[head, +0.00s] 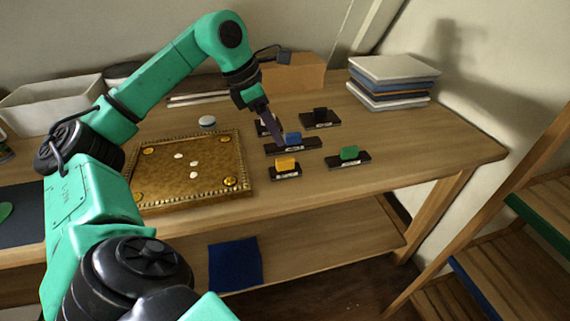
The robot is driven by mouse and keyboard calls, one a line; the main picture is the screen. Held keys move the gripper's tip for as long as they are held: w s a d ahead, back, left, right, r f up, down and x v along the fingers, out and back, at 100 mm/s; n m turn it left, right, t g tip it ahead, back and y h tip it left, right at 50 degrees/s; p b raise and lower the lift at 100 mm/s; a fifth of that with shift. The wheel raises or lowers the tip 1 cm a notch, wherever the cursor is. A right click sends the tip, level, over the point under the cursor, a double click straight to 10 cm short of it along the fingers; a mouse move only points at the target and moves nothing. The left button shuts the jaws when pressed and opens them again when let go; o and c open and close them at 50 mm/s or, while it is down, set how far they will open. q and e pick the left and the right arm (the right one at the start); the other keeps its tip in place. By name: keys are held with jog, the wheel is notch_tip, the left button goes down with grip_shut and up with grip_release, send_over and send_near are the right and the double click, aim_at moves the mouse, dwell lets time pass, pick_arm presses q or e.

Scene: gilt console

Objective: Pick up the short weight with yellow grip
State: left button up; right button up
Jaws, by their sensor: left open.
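The short weight with yellow grip (286,164) stands on the wooden console top, right of the gilt board. Its dark base has a pale label on the front. My left gripper (274,130) points down among the weights, behind and slightly left of the yellow one and close to the weight with blue grip (293,138). Its narrow fingers are open, and it appears to hold nothing. I cannot tell whether it touches the blue-gripped weight. The yellow-gripped weight is fully visible and apart from the gripper. My right gripper is not in view.
Nearby are weights with green grip (349,152) and black grip (320,114), and another (263,128) partly hidden by my gripper. The gilt board (190,168) lies left, stacked books (392,80) at the back right. The top's right end is clear.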

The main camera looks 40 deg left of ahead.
pick_arm(q)
send_over(288, 158)
jog(key=s, duration=0.2)
jog(key=f, duration=0.4)
jog(key=shift+w+a+f, duration=0.1)
jog(key=shift+a, duration=0.2)
jog(key=x, duration=0.6)
jog(key=shift+a+f, duration=0.15)
jog(key=shift+a, duration=0.05)
jog(key=shift+a+f, duration=0.1)
jog(key=shift+f, duration=0.05)
jog(key=c, duration=0.9)
grip_shut()
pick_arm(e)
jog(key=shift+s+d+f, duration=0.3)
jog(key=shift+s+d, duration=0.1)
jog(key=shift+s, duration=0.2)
